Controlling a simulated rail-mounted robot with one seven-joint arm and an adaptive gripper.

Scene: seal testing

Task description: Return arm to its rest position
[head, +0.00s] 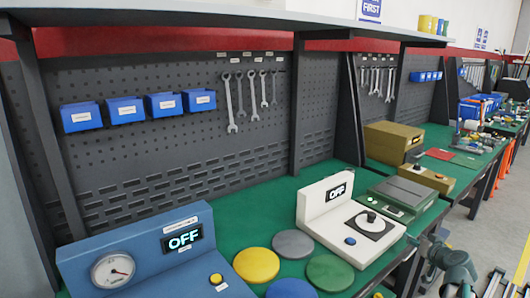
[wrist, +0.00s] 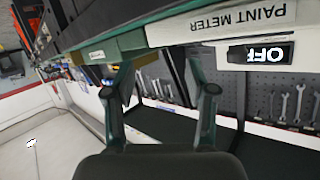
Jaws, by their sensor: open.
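My gripper (wrist: 163,72) is open and empty, its two dark fingers spread apart in the wrist view, which shows the room upside down. Part of my arm shows at the lower right of the head view, in front of the bench edge. The white meter (head: 345,218), its display reading OFF, stands on the green bench top; its "PAINT METER" label (wrist: 243,20) shows in the wrist view. The blue device (head: 142,255) with a round gauge also reads OFF. Nothing is between the fingers.
Coloured discs (head: 257,264) lie on the bench between the two devices. A grey-green box (head: 402,194) and a tan box (head: 393,143) stand farther right. Wrenches (head: 231,103) and blue bins (head: 125,110) hang on the pegboard. Open floor (head: 487,232) lies right of the bench.

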